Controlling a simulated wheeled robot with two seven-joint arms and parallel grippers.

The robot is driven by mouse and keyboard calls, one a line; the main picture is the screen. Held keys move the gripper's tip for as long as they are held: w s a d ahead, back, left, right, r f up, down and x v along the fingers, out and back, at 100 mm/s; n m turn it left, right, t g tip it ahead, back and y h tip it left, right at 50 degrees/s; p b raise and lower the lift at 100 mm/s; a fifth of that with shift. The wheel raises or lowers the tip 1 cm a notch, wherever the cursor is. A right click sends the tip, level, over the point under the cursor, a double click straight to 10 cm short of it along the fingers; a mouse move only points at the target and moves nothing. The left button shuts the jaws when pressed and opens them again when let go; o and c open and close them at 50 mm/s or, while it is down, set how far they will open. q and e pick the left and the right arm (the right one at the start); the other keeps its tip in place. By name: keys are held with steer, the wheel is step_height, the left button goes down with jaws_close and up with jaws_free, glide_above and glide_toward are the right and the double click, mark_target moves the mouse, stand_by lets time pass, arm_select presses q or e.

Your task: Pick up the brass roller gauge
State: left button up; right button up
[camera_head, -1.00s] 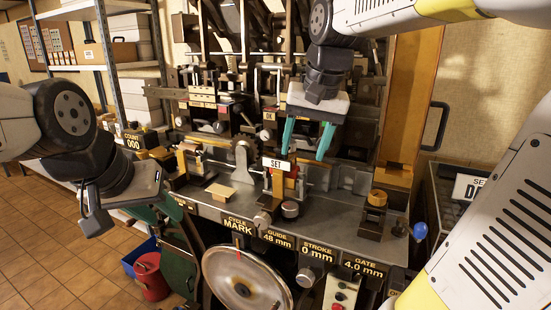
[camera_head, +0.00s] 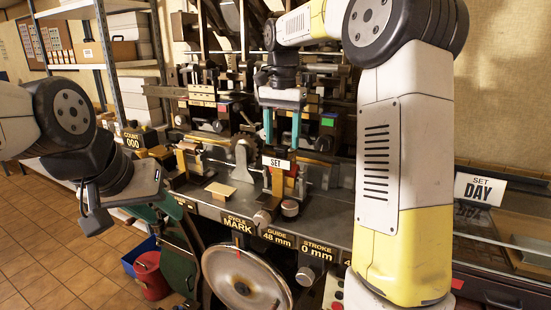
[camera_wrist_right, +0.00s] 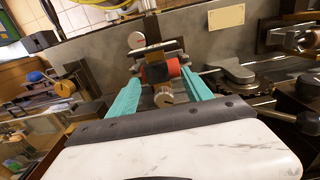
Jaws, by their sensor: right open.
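The brass roller gauge appears to be the small brass cylinder (camera_wrist_right: 62,88) on a dark stand at the left of the right wrist view. In the head view, my right arm hides that spot. My right gripper (camera_head: 282,130) is open, with teal fingers pointing down above the middle of the press. In the right wrist view, the fingers (camera_wrist_right: 162,82) spread either side of a red part (camera_wrist_right: 158,72), with nothing visibly held. The brass piece lies outside them, well to the left. My left gripper (camera_head: 112,205) hangs left of the press; its jaw opening is unclear.
A blue knob (camera_wrist_right: 35,76) is beside the brass piece. A large handwheel (camera_head: 240,282) is below the front edge. Upright frames crowd the back.

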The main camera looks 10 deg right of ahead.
mark_target(283, 145)
step_height(283, 145, down, 4)
steer(key=shift+d+f, duration=0.1)
steer(key=shift+f, duration=0.15)
steer(key=shift+c, duration=0.2)
jaws_close()
